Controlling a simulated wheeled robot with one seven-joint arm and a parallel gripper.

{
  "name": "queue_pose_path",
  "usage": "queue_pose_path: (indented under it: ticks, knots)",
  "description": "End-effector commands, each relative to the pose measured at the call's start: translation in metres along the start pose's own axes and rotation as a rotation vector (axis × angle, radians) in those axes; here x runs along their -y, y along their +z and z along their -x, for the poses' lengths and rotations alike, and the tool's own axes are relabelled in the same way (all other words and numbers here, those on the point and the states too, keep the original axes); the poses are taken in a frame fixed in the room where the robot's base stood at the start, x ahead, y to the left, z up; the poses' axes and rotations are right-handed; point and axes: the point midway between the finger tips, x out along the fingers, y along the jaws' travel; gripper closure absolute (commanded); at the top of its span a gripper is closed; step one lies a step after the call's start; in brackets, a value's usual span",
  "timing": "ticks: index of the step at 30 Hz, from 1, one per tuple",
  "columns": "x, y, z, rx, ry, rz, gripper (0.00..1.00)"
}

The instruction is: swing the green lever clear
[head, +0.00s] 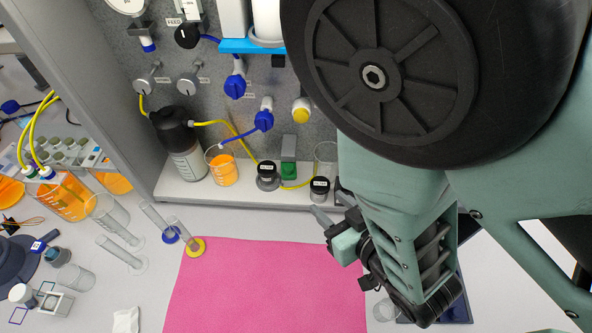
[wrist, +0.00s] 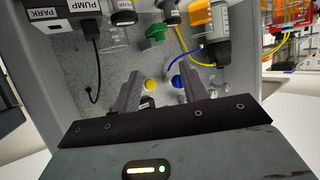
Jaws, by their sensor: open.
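The green lever (head: 289,168) is low on the grey panel, just above the white ledge, below a yellow knob. It also shows in the wrist view as a green handle (wrist: 155,33), beyond my fingertips near the top of the picture. My gripper (head: 331,206) is in front of the ledge, to the lower right of the lever and apart from it. In the wrist view my gripper (wrist: 161,75) has its two fingers spread with nothing held between them. Part of the panel at the right is hidden by my arm in the head view.
A black-capped jar (head: 320,188) stands on the ledge close to my fingers, and another black-capped jar (head: 267,175) stands left of the lever. A beaker of orange liquid (head: 222,168) and yellow tubing are farther left. The pink mat (head: 265,290) below is bare.

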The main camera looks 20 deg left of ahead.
Motion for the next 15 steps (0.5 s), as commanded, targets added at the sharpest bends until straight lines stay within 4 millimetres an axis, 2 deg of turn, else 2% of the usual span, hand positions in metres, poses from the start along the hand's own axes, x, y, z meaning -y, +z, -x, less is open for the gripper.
queue_pose_path:
  ticks: [3,15]
  knots:
    - [0.001,0.005,-0.014,-0.006,-0.002,-0.002,0.57]
    - [0.0,0.004,-0.035,-0.004,-0.001,-0.001,0.57]
